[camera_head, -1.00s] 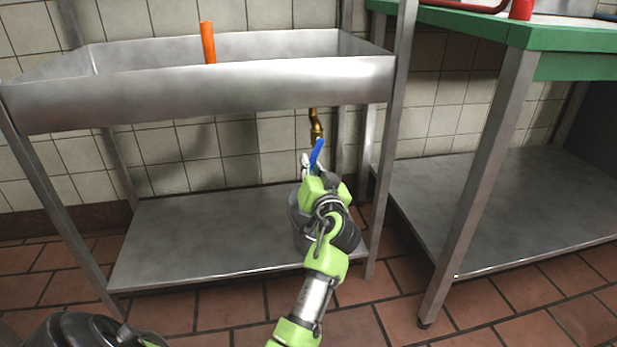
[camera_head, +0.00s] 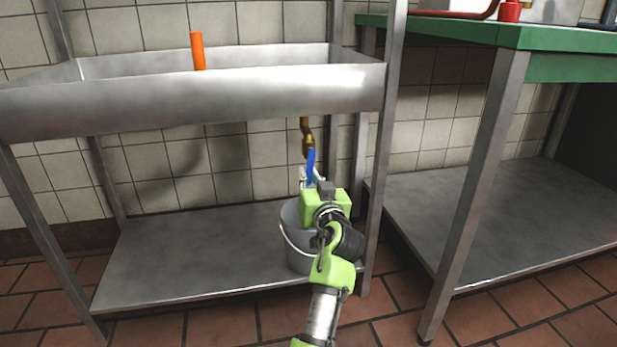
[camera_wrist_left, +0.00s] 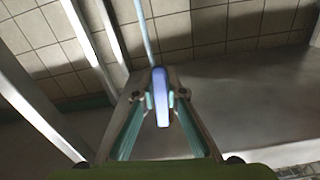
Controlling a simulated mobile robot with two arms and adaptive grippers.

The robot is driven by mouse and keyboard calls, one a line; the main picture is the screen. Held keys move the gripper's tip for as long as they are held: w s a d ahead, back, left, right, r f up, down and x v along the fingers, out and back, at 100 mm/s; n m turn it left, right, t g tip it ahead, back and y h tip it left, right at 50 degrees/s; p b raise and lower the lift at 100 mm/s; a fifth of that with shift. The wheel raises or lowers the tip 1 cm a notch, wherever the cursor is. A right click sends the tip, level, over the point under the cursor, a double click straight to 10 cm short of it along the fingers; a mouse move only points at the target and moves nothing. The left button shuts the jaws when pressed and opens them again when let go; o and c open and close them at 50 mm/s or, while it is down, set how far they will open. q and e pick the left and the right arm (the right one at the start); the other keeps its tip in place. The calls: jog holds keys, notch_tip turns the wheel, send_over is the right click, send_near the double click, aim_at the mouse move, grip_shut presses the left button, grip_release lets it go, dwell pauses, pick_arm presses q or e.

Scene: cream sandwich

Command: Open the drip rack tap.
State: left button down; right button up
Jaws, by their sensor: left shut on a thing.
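The drip rack is a steel trough (camera_head: 190,106) on legs. A brass tap pipe (camera_head: 305,130) hangs below its right part. The tap's blue handle (camera_head: 311,166) points down from the brass body. My left gripper (camera_head: 311,183) is at the handle's lower end. In the left wrist view the left gripper (camera_wrist_left: 160,97) is shut on the blue handle (camera_wrist_left: 160,90), one finger on each side. In the head view the gripper's body hides part of its fingertips. My right gripper is not in view.
A grey bucket (camera_head: 296,240) stands on the rack's lower shelf (camera_head: 190,255), behind and below my left gripper. A rack leg (camera_head: 377,190) is close on the right. A green-topped table (camera_head: 465,32) stands further right. An orange object (camera_head: 197,52) stands in the trough.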

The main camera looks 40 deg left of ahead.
pick_arm(q)
jog(key=c, duration=2)
grip_release()
jog(key=shift+c, duration=0.2)
